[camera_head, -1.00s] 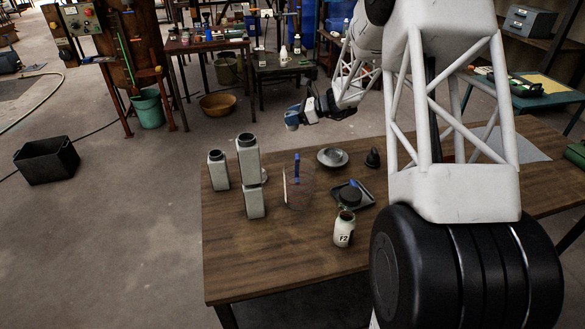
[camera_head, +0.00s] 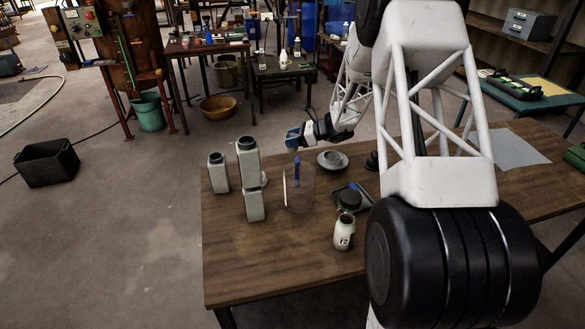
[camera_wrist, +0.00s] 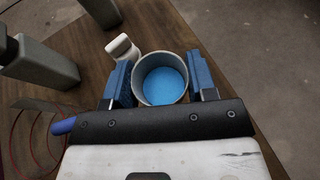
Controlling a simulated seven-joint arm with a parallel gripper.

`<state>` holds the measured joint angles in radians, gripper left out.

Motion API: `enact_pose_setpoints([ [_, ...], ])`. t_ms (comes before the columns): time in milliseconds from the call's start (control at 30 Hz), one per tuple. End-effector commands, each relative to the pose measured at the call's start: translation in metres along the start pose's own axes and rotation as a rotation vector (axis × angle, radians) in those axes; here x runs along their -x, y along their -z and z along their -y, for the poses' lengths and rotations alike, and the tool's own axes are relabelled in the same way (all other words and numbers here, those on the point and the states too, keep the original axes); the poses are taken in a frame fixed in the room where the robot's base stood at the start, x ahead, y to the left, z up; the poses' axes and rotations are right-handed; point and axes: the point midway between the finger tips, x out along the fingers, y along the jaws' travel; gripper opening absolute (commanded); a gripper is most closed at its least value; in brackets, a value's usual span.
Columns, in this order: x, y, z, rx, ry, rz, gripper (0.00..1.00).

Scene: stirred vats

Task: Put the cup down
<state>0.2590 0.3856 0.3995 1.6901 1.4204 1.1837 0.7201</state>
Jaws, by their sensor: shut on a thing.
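My gripper (camera_wrist: 161,78) is shut on a cup (camera_wrist: 164,101) in the wrist view, with a blue finger on each side of it. The cup is round and pale grey, upright as seen from above, with blue inside. In the head view my gripper (camera_head: 295,136) is at the back edge of the wooden table (camera_head: 270,268), behind a clear vessel. The cup is too small there to make out clearly. I cannot tell how high it is above the table.
Grey bottles (camera_head: 248,160) stand at the table's left, beside a clear red-lined vessel (camera_head: 299,192) with a blue rod. A small white piece (camera_wrist: 122,48) lies near the cup. A grey dish (camera_head: 332,160), dark tray (camera_head: 366,199) and labelled jar (camera_head: 344,234) stand to the right.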

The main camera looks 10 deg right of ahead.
Motion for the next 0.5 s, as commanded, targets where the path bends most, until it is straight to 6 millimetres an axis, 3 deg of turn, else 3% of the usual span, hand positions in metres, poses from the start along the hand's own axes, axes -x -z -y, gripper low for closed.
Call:
enact_pose_setpoints([
  [500, -0.022, 0.053, 0.000, -0.001, -0.001, 0.000, 0.28],
])
